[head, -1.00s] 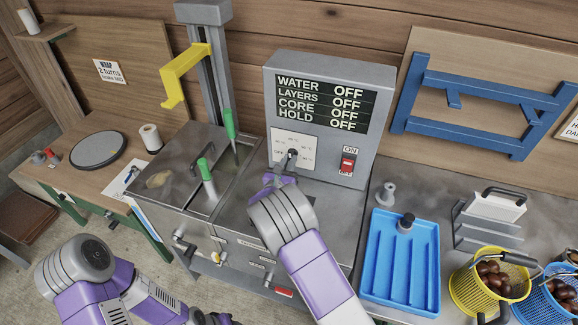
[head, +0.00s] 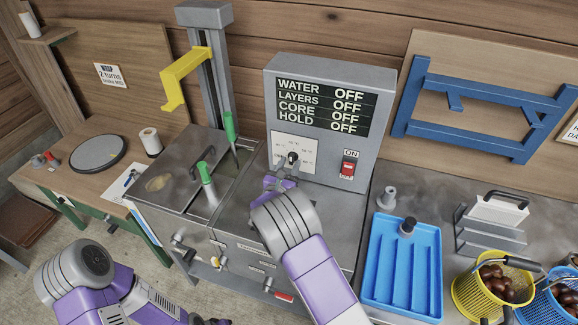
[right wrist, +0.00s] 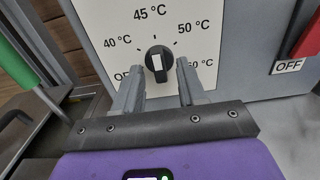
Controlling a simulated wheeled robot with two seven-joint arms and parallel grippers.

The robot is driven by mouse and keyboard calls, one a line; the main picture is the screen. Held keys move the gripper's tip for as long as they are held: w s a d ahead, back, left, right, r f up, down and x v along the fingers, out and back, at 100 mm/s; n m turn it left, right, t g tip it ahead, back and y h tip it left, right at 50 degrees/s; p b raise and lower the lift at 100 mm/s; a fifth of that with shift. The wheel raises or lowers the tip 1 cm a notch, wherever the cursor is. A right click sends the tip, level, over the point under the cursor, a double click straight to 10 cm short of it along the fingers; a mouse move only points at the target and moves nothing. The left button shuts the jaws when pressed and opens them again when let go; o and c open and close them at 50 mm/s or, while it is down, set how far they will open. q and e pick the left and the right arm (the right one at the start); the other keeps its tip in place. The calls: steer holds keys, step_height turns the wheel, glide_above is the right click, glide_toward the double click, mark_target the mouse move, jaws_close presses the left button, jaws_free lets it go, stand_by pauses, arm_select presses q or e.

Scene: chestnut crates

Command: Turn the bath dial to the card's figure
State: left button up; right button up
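The black bath dial (head: 293,157) sits on a white scale plate (head: 308,148) on the grey control box; it also shows in the right wrist view (right wrist: 158,62). Its white mark stands roughly upright, towards 45 °C. The plate reads 40, 45 and 50 °C, with an off mark lower left and another figure partly hidden at right. My right gripper (right wrist: 160,68) is open, a fingertip on each side of the dial with gaps showing. My left gripper (head: 208,320) is barely in view at the bottom edge. A wall card (head: 110,75) mentions 2 turns; its small print is unreadable.
The display (head: 320,107) shows OFF on every line. A red switch (head: 348,168) is right of the dial. Green handles (head: 206,172) stand on the bath at left. A blue tray (head: 402,265) and baskets of chestnuts (head: 492,285) are at right.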

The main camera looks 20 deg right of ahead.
steer(key=shift+a, duration=0.1)
steer(key=v, duration=0.7)
steer(key=shift+s+p, duration=0.25)
steer(key=shift+p, duration=0.15)
steer(key=shift+a, duration=0.1)
